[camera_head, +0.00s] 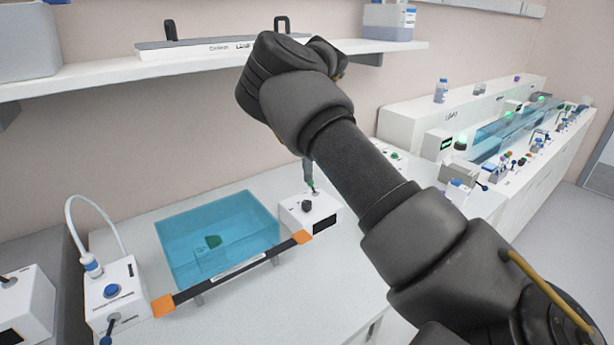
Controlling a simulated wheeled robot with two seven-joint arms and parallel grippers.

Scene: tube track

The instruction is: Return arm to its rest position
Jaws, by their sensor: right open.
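My right arm (350,165) comes in from the lower right and reaches up to a bent joint in front of the shelf. My right gripper (308,172) is mostly hidden behind this arm. Only a small grey part shows below it, above the white box with a black knob (306,206), and I cannot tell whether it touches the box. No held object shows. My left gripper is not in view.
A clear blue tank (215,235) with a small green piece in it sits on the white bench (265,305). An orange-ended black bar (235,271) lies along its front. A white pump box with a hose (117,290) stands left. A shelf (110,75) hangs above.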

